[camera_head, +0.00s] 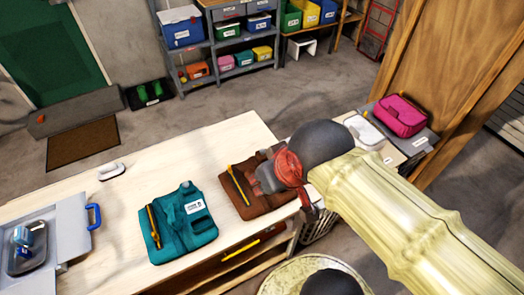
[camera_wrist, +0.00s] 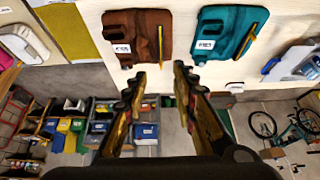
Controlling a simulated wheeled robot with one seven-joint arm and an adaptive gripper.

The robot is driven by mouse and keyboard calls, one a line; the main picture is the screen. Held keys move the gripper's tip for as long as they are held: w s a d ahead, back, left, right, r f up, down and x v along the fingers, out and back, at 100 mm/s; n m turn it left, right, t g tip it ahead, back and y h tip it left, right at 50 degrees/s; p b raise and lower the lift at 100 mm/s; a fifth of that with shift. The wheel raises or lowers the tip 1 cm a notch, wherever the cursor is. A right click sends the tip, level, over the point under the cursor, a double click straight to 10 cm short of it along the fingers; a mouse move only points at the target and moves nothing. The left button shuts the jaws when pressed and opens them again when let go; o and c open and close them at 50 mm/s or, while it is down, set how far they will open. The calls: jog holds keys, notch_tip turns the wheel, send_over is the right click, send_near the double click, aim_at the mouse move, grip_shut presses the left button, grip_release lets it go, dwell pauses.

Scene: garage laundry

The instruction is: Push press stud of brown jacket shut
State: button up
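The brown jacket (camera_head: 238,200) lies folded on the pale worktop, with a yellow strip down one side. In the wrist view the brown jacket (camera_wrist: 138,28) shows a white label and the same strip. Its press stud is too small to make out. My gripper (camera_head: 262,182) is over the jacket's right part in the head view and hides some of it. In the wrist view my gripper (camera_wrist: 157,76) is open and empty, its two fingertips apart. The jacket appears beyond the tips; I cannot tell if they touch it.
A teal jacket (camera_head: 182,230) with a yellow strip lies left of the brown one. A white handled object (camera_head: 111,171) and a grey case (camera_head: 68,240) are further left on the worktop (camera_head: 130,195). A pink bag (camera_head: 400,115) stands at right. Shelves with bins stand behind.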

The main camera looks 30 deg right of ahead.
jog(key=shift+c, duration=0.4)
grip_shut()
dwell(1.1)
